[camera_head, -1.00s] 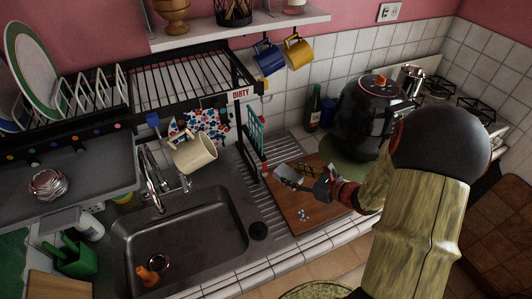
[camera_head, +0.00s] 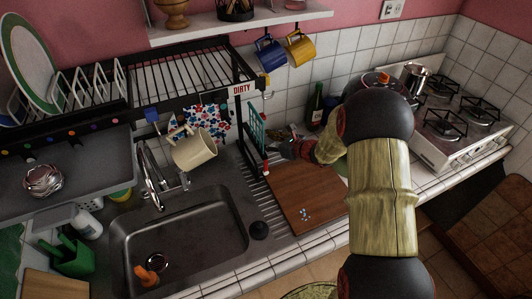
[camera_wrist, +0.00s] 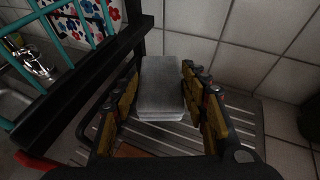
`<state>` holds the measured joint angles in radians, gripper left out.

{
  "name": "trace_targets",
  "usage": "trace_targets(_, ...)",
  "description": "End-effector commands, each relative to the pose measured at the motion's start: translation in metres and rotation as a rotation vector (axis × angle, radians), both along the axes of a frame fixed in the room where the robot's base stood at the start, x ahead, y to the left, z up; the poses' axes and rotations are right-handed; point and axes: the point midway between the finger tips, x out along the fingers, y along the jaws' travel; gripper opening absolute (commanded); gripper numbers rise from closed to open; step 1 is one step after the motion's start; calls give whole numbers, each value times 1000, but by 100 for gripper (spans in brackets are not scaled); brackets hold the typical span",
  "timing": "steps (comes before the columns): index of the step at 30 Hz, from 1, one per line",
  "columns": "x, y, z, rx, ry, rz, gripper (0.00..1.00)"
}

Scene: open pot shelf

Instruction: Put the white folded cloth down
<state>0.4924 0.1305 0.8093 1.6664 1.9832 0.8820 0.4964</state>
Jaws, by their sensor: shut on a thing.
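The white folded cloth (camera_wrist: 162,88) shows as a pale grey, layered block in the wrist view. My gripper (camera_wrist: 161,70) is shut on it, with a yellow-and-black finger along each side. The cloth is over the ridged metal drainboard (camera_wrist: 262,132), close to the tiled wall; I cannot tell whether it touches the board. In the head view my gripper (camera_head: 287,148) is behind the wooden cutting board (camera_head: 305,192), right of the black rack's end post. The cloth is small and mostly hidden there.
The black dish rack (camera_head: 185,78) and its teal grid (camera_head: 257,132) stand close on the left. A dark green bottle (camera_head: 315,107) and a black pot (camera_head: 378,79) are to the right. The sink (camera_head: 185,240) is at front left. The cutting board is mostly clear, with small pale bits.

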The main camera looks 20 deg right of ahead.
Motion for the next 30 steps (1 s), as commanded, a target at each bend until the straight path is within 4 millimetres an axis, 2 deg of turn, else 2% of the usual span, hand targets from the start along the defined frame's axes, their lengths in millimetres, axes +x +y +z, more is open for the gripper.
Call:
trace_targets(1,-3,0,-11,4,7,-2,4)
trace_targets(8,-3,0,-25,3,6,-1,4)
trace_targets(15,-3,0,-62,4,6,-2,4)
trace_targets(28,1,0,-68,1,4,-1,4)
trace_targets(29,1,0,-69,2,4,-2,45)
trace_targets(30,1,0,-68,2,4,-2,47)
